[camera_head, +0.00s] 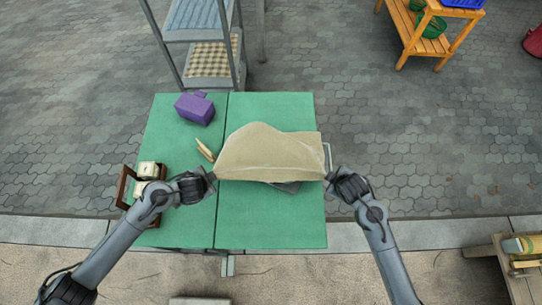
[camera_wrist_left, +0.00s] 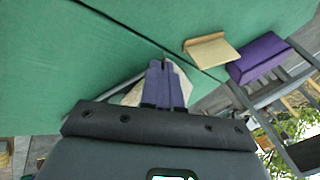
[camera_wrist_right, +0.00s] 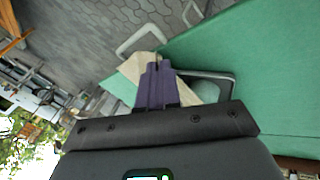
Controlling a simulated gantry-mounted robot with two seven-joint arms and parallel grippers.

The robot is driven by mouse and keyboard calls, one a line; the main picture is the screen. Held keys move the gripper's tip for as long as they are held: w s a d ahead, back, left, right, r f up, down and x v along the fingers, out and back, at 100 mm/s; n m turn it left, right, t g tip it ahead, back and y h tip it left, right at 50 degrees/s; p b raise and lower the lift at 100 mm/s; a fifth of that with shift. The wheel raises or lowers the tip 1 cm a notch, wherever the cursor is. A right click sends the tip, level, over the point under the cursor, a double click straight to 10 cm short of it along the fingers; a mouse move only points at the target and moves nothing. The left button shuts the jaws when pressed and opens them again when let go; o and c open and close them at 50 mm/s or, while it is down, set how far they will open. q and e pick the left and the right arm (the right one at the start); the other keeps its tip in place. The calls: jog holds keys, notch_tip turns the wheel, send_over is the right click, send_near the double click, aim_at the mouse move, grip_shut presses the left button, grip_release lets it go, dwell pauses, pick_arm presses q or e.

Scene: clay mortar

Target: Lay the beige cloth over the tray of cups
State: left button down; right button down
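The beige cloth (camera_head: 262,152) lies spread with a raised, uneven bulge over the tray on the green table. A dark strip of the tray (camera_head: 288,187) shows under the cloth's near edge, and a light handle (camera_head: 328,155) shows at its right. The cups are hidden. My left gripper (camera_head: 212,178) is at the cloth's near left corner; its fingers are together, with cloth (camera_wrist_left: 132,96) beside them. My right gripper (camera_head: 329,176) is at the near right corner, fingers shut with cloth (camera_wrist_right: 132,67) around the tips. A tray handle also shows in the right wrist view (camera_wrist_right: 140,38).
A purple box (camera_head: 195,108) and a small pale wooden piece (camera_head: 205,149) are on the table's left part. A dark wooden rack with white blocks (camera_head: 147,170) stands at the left edge. A shelf (camera_head: 210,60) stands behind. The near right table is clear.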

pick_arm(q)
jog(key=shift+s+f, duration=0.1)
pick_arm(e)
jog(key=shift+s+f, duration=0.1)
jog(key=shift+f, duration=0.05)
pick_arm(q)
jog(key=c, duration=1)
grip_release()
pick_arm(e)
jog(key=c, duration=1)
grip_release()
pick_arm(q)
jog(key=s+v, duration=0.1)
jog(key=v, duration=1)
jog(key=shift+f, duration=0.3)
pick_arm(e)
jog(key=s+v, duration=0.1)
jog(key=v, duration=1)
jog(key=shift+f, duration=0.3)
pick_arm(q)
jog(key=shift+w, duration=0.1)
pick_arm(e)
jog(key=shift+w, duration=0.1)
